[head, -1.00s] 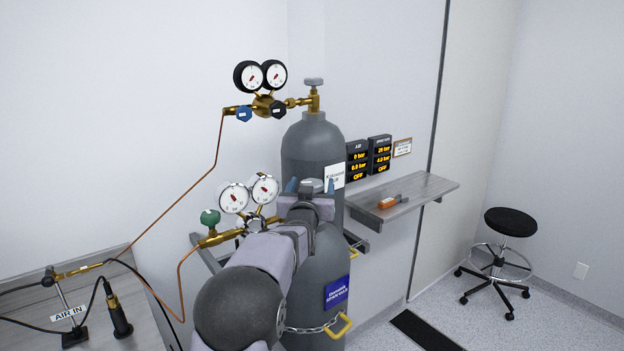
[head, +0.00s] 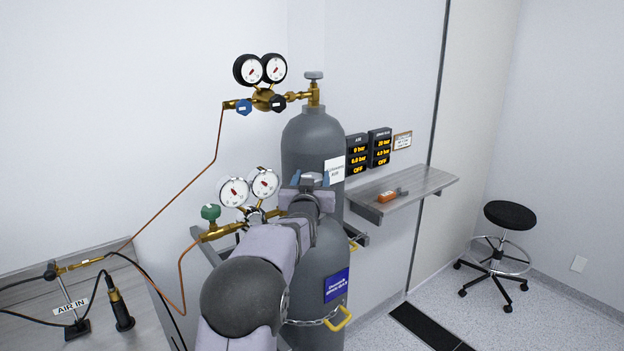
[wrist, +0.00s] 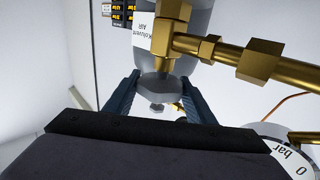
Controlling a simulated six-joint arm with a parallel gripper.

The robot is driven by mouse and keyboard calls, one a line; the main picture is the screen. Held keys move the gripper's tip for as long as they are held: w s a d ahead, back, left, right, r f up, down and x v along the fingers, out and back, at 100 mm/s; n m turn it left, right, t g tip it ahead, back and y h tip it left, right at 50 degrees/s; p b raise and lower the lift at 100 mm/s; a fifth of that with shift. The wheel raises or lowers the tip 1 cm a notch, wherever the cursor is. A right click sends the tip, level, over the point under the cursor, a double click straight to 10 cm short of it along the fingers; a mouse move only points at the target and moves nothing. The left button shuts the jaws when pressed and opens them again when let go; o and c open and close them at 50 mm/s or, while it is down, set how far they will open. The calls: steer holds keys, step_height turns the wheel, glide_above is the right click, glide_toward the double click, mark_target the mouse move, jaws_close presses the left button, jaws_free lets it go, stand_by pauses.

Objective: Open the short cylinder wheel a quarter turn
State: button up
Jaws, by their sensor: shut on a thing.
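The short cylinder (head: 318,265) stands in front, with a blue label and a chain around it. Its grey wheel (wrist: 163,88) sits on a brass valve in the wrist view. My gripper (wrist: 158,97) has its two blue fingers on either side of this wheel and is shut on it. In the head view my gripper (head: 311,179) is at the top of the short cylinder, and my arm hides the valve and part of the cylinder. The contact of the fingertips is hard to see.
The tall cylinder (head: 308,145) stands close behind, with its own wheel (head: 313,75) higher up. Gauges (head: 250,188) and brass fittings are close at the left of my gripper. A wall shelf (head: 425,185) with an orange-and-grey object (head: 390,197) is at the right.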

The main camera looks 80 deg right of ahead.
steer(key=shift+n+t+p, duration=0.4)
steer(key=shift+t+p, duration=0.05)
steer(key=shift+t, duration=0.15)
steer(key=shift+s+r+t+p, duration=0.1)
steer(key=shift+r+t+p, duration=0.05)
steer(key=shift+t+p, duration=0.15)
steer(key=n+t+y+p, duration=0.1)
steer(key=n+t+p, duration=0.1)
steer(key=p, duration=0.3)
steer(key=shift+r+n+t, duration=0.1)
steer(key=shift+n+t, duration=0.2)
steer(key=shift+t, duration=0.4)
steer(key=shift+f+n+t+y+p, duration=0.2)
steer(key=shift+n+t+y+p, duration=0.5)
steer(key=shift+n+t+p, duration=0.5)
steer(key=shift+w+t, duration=0.2)
steer(key=shift+t, duration=0.3)
steer(key=o, duration=1)
steer(key=shift+o, duration=0.2)
